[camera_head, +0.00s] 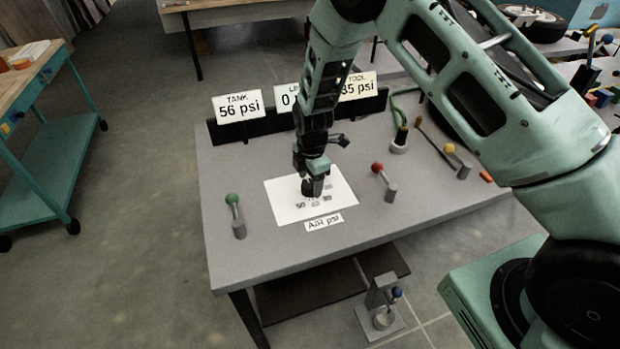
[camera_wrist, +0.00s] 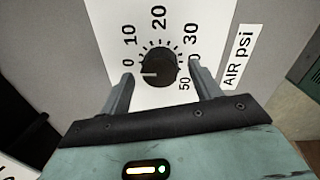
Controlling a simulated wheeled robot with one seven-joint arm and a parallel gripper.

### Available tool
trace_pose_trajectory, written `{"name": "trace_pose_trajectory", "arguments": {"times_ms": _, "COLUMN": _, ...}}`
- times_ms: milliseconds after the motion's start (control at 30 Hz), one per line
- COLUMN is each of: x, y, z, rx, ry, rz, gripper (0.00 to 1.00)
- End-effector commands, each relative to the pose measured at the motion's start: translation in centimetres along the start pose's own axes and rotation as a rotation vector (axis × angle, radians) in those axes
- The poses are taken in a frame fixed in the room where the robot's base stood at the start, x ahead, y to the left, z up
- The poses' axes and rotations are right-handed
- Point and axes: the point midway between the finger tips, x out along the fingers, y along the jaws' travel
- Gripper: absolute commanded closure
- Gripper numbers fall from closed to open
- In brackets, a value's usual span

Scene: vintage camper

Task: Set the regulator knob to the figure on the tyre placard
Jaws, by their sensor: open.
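The black regulator knob (camera_wrist: 162,68) sits on a white dial card (camera_head: 285,206) marked from 0 to 50, beside an "AIR psi" label (camera_head: 324,222). In the wrist view its white mark points left, close to the 0. My gripper (camera_wrist: 162,75) is open, with one finger on each side of the knob; I cannot tell whether either finger touches it. In the head view my gripper (camera_head: 312,187) hides most of the knob. The signs behind read TANK 56 psi (camera_head: 238,106) and TOOL 35 psi (camera_head: 359,85); a middle sign (camera_head: 286,97) is partly hidden. I cannot make out a tyre placard.
On the grey bench (camera_head: 240,262) stand a green-knobbed lever (camera_head: 236,215), a red-knobbed lever (camera_head: 385,182) and a yellow-knobbed lever (camera_head: 458,162). A green hose (camera_head: 394,108) lies behind. A teal cart (camera_head: 60,120) stands left, and a wheel (camera_head: 535,18) lies far right.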

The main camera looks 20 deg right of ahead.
Motion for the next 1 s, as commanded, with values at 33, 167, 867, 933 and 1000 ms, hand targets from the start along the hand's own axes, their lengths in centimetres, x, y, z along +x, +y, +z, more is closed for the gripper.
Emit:
{"name": "trace_pose_trajectory", "arguments": {"times_ms": 33, "x": 0.3, "y": -0.02, "z": 0.0, "rx": 0.0, "ry": 0.0, "rz": -0.001, "gripper": 0.37}}
{"name": "trace_pose_trajectory", "arguments": {"times_ms": 167, "x": 0.72, "y": 0.01, "z": 0.0, "rx": 0.0, "ry": 0.0, "rz": 0.001, "gripper": 0.37}}
{"name": "trace_pose_trajectory", "arguments": {"times_ms": 867, "x": 0.75, "y": 0.02, "z": -0.01, "rx": 0.02, "ry": -0.001, "rz": 0.001, "gripper": 0.82}}
{"name": "trace_pose_trajectory", "arguments": {"times_ms": 933, "x": 0.77, "y": 0.02, "z": -0.01, "rx": 0.042, "ry": -0.002, "rz": 0.001, "gripper": 0.81}}
{"name": "trace_pose_trajectory", "arguments": {"times_ms": 1000, "x": 0.79, "y": 0.02, "z": -0.01, "rx": 0.071, "ry": -0.004, "rz": 0.001, "gripper": 0.81}}
